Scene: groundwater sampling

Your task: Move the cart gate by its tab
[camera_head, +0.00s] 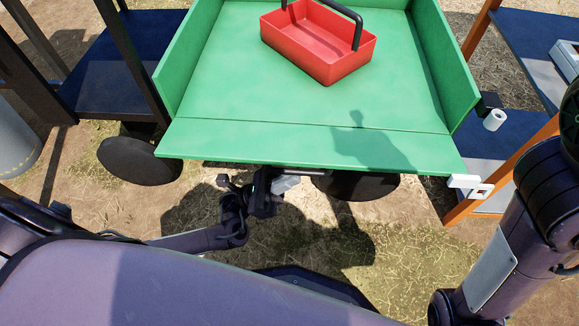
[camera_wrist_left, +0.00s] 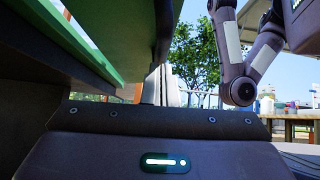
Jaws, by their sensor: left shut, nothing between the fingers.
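The green cart gate (camera_head: 310,148) is folded down at the near end of the green cart. Its white tab (camera_head: 470,184) sticks out at the gate's right front corner. My left gripper (camera_head: 287,183) is below the gate's front edge, near its middle and well left of the tab. It is shut and empty. In the left wrist view the fingers (camera_wrist_left: 160,86) point ahead beside a green panel edge (camera_wrist_left: 75,42); I cannot tell whether they touch it.
A red basket (camera_head: 325,50) with a black handle stands on the cart bed (camera_head: 220,75). A black latch with a white piece (camera_head: 494,119) is at the cart's right corner. Blue-topped tables (camera_head: 110,65) flank the cart. Dark wheels (camera_head: 140,160) sit under it. Dry ground lies in front.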

